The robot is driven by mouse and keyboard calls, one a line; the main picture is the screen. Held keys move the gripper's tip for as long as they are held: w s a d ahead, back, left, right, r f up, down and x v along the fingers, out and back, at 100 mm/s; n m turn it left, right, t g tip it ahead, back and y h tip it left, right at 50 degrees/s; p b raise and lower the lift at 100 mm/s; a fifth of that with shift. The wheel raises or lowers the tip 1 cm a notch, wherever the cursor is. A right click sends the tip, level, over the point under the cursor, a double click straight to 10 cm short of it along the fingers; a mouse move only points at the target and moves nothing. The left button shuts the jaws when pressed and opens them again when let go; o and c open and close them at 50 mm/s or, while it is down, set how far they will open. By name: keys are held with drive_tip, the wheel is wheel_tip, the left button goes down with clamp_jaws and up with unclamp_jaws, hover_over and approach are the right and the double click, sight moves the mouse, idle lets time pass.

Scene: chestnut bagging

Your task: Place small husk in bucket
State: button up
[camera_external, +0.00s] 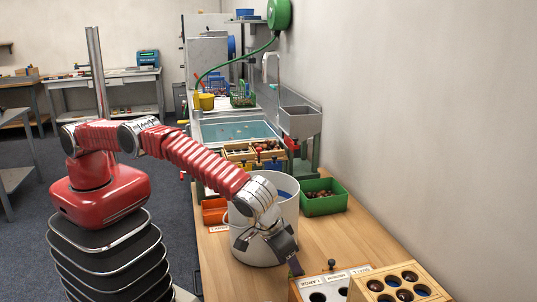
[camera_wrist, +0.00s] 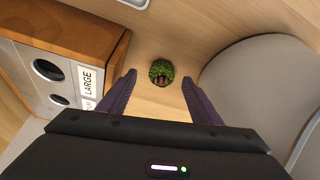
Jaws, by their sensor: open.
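The small husk (camera_wrist: 161,73) is a round green spiky ball with brown inside showing through an opening. It lies on the wooden table, seen in the wrist view beyond my fingertips. My gripper (camera_wrist: 158,82) is open and empty, with its two dark fingers apart and the husk between their lines, a little ahead. In the external view my gripper (camera_external: 294,268) points down at the table in front of the bucket. The bucket (camera_external: 250,245) is a large white cylinder standing on the table, partly covered by my arm. The husk is hidden in the external view.
A wooden box with round holes and a LARGE label (camera_wrist: 88,80) stands close left of my gripper in the wrist view. A holed wooden block (camera_external: 402,284) is at the table's front. A green bin (camera_external: 324,206) with chestnuts and an orange bin (camera_external: 214,210) flank the bucket.

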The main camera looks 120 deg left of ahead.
drive_tip(key=shift+x, duration=2.25)
drive_tip(key=shift+s+a, duration=0.1)
drive_tip(key=shift+s, duration=0.05)
drive_tip(key=c, duration=1.2)
drive_tip(key=shift+r, duration=0.15)
wheel_tip(320, 180, up, 10)
drive_tip(key=shift+f, duration=0.1)
